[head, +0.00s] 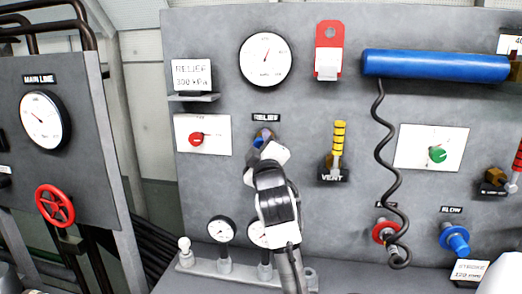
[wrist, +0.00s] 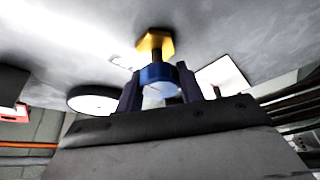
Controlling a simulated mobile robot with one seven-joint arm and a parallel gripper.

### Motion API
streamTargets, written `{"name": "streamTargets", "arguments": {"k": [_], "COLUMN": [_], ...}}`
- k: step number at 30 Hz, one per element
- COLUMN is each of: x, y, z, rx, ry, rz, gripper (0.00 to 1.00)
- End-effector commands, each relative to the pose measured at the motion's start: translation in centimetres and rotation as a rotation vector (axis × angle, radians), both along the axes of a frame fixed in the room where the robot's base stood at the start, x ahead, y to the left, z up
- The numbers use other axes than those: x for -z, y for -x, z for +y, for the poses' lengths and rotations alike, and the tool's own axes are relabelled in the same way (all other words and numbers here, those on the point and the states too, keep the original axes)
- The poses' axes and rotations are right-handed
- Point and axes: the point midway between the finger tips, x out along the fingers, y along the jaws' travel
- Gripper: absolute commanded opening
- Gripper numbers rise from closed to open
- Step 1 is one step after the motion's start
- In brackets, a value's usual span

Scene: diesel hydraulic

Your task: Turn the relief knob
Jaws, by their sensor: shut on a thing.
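The relief knob (wrist: 158,73) is blue and sits on a brass hex fitting (wrist: 155,44) on the grey panel. In the head view only a bit of the blue knob (head: 262,134) shows, under the RELIEF label (head: 266,117); my gripper covers the rest. My gripper (wrist: 160,85) is shut on the knob, with one dark finger on each side of it. In the head view my gripper (head: 264,150) reaches up to the panel from below. A large round gauge (head: 265,60) hangs above the knob. A card (head: 191,75) reads RELIEF 300 kPa.
A white plate with a red knob (head: 196,139) is left of my gripper. The yellow-handled VENT valve (head: 338,140) is to the right. Small gauges (head: 221,229) stand below, near my arm. A blue cylinder (head: 435,65) with a coiled black hose (head: 383,130) is at upper right.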

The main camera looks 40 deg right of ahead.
Motion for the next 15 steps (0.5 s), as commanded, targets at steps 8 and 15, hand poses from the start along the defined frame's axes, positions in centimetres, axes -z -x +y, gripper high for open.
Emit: {"name": "streamTargets", "arguments": {"k": [8,15], "x": [0.26,0.24], "y": [0.02,0.01], "z": [-0.02,-0.04], "rx": [0.002,0.002], "ry": [0.171,0.312], "rz": [0.201,0.366], "gripper": [0.15,0.15]}}
